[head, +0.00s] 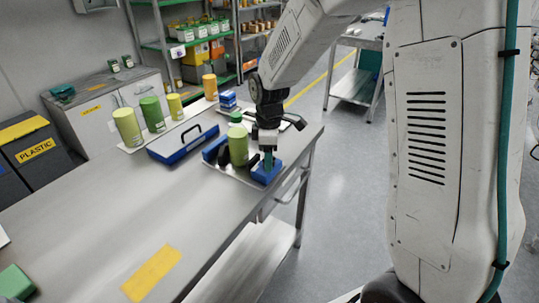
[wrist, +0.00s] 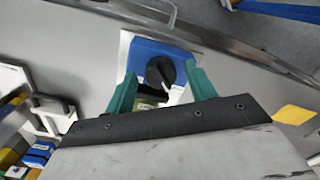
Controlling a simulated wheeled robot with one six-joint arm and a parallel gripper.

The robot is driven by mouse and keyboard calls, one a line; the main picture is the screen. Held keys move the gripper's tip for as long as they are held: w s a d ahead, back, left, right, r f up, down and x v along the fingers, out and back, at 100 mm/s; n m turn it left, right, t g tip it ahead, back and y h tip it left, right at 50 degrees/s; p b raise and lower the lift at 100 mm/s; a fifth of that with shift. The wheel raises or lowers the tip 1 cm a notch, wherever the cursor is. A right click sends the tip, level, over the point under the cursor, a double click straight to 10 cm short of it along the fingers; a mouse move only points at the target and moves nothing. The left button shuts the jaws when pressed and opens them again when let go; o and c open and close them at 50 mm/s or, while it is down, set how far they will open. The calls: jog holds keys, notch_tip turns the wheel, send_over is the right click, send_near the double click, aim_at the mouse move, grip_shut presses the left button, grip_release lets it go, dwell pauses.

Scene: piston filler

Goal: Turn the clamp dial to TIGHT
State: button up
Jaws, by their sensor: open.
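The clamp dial (wrist: 160,71) is a round black knob with a pale pointer mark, set on a blue block (wrist: 146,48). In the wrist view the pointer slants toward the lower right; no TIGHT lettering can be read. My gripper (wrist: 161,76) is open, with one teal finger on each side of the dial. I cannot tell whether the fingers touch it. In the head view my gripper (head: 268,161) points down over the blue block (head: 264,176) near the bench edge, and hides the dial. A green cylinder (head: 238,147) stands just left of it.
A blue-and-grey case (head: 182,146) lies left of the filler. Green and yellow cylinders (head: 152,114) stand in a row behind it. A bench handle (head: 293,187) sticks out at right.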

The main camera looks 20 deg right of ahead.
jog(key=c, duration=1)
